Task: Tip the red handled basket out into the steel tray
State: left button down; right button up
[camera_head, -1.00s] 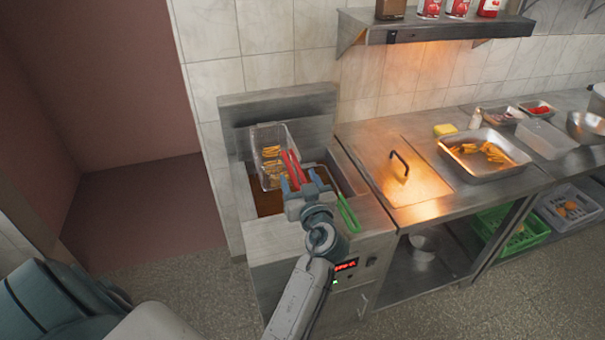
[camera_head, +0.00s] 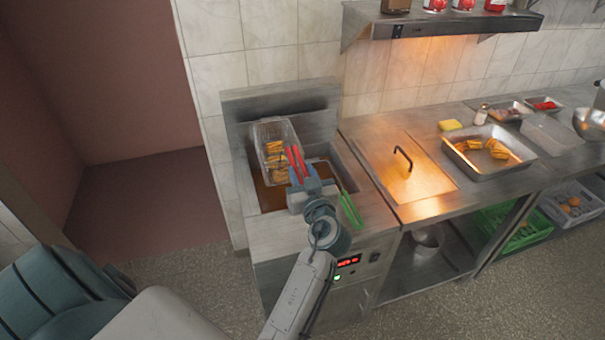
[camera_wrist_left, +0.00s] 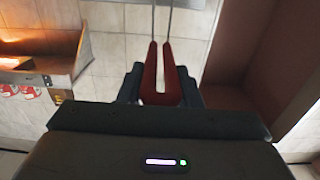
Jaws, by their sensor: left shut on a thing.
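The red handled basket (camera_head: 268,132) is a wire basket with golden fries in it, over the left part of the fryer (camera_head: 262,222). My left gripper (camera_head: 300,178) is shut on its red handle (camera_head: 295,160). The red handle also shows between the jaws in the left wrist view (camera_wrist_left: 163,72), with the basket's wire rods beyond it. The steel tray (camera_head: 480,168) stands on the counter to the right and has some golden food in it. My right gripper is not in view.
A second basket's green handle (camera_head: 350,210) sticks out of the fryer just right of my gripper. A steel lid with a black handle (camera_head: 403,157) lies between fryer and tray. A shelf (camera_head: 440,26) overhangs the counter. A yellow sponge (camera_head: 450,125) lies behind the tray.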

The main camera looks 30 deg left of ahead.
pick_arm(q)
notch_tip(320, 180, up, 5)
jog(key=shift+w+a+f+p, duration=0.1)
jog(key=shift+p, duration=1)
